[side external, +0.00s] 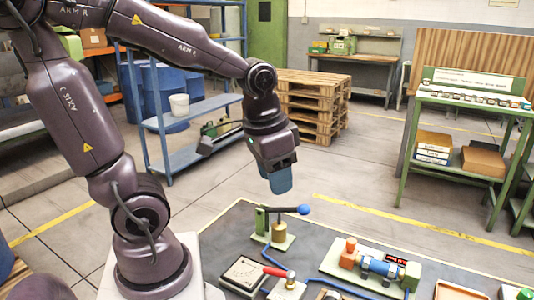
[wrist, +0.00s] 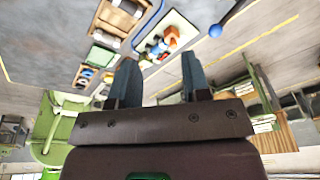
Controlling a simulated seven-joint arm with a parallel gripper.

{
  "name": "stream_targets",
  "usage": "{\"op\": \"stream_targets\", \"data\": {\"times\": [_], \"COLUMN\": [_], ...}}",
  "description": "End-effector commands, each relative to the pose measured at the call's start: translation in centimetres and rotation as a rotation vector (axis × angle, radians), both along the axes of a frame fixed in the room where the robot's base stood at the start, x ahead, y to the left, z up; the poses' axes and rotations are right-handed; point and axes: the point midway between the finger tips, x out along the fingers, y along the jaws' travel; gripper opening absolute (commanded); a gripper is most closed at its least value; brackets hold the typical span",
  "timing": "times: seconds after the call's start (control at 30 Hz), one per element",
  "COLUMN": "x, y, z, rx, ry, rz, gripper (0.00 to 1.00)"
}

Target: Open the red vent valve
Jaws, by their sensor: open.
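The red vent valve lever (side external: 277,271) shows at the front of the dark work table in the side view, on a small pale base (side external: 288,290) partly cut by the lower edge. My gripper (side external: 279,182) hangs well above the table, pointing down, above and behind the red lever and apart from it. In the wrist view its two dark blue fingers (wrist: 160,80) stand spread with nothing held between them. I cannot pick out the red lever in the wrist view.
A green stand with a blue-knobbed lever (side external: 303,209) rises just below my gripper. To its right sits a green-based blue extruder unit (side external: 375,265) with an orange block. A gauge box (side external: 243,273) stands left of the red lever. Bare table (side external: 320,233) lies behind the extruder unit.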

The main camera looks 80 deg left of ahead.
Motion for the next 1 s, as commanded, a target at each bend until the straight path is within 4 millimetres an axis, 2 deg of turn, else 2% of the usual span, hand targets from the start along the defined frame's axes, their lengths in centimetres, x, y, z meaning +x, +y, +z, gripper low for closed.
{"op": "stream_targets", "data": {"times": [0.2, 0.5, 1.0], "x": [-1.1, -2.2, -2.4], "y": [-1.5, -3.1, -3.7], "z": [2.5, 4.9, 5.6], "rx": [-0.002, -0.014, -0.017], "ry": [-0.130, -0.267, -0.300], "rz": [-0.005, -0.072, -0.105], "gripper": [0.43, 0.43, 0.43]}}
